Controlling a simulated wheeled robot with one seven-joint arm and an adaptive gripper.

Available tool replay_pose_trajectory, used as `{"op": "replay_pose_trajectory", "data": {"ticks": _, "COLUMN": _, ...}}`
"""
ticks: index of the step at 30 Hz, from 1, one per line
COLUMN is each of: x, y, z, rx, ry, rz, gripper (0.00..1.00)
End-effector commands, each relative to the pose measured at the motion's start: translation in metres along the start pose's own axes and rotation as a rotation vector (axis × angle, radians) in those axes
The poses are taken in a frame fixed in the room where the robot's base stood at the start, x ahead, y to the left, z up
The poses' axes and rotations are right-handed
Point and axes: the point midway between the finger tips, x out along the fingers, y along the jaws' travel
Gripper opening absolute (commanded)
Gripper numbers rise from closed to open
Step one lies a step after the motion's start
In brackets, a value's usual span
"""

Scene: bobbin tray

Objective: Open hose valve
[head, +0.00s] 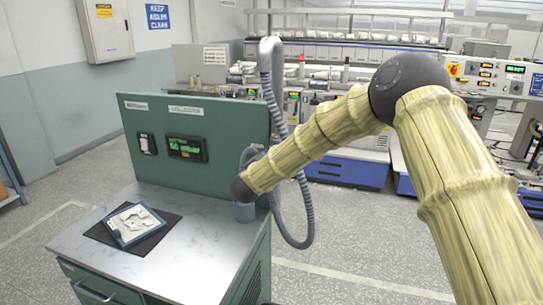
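A ribbed grey hose (305,205) comes down from a grey overhead pipe (270,50), loops beside the bench and curves up to a grey bend (251,154) behind my arm. Below my dark wrist joint, a blue-grey cylindrical fitting (245,213) stands at the bench's right side. My wrist covers the part between the bend and the fitting. I cannot make out a valve handle or its position. My arm reaches in from the right, and its end lies in front of the fitting. My gripper's fingers do not show; I cannot tell whether they touch anything.
The grey bench top (185,275) carries a blue-edged tray (118,238) with pale pieces on a dark mat (152,241). A green panel (225,122) with a display (187,149) stands at the bench's back. Textile machines stand behind. The bench's front middle is clear.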

Motion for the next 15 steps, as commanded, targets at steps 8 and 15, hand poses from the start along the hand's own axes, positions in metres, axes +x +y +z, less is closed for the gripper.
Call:
{"op": "replay_pose_trajectory", "data": {"ticks": 8, "x": -0.0012, "y": 0.0002, "z": 0.0014, "rx": -0.266, "ry": -0.002, "rz": -0.001, "gripper": 0.00}}
{"op": "replay_pose_trajectory", "data": {"ticks": 15, "x": -0.0012, "y": 0.0007, "z": 0.0015, "rx": -0.487, "ry": -0.003, "rz": 0.000, "gripper": 0.00}}
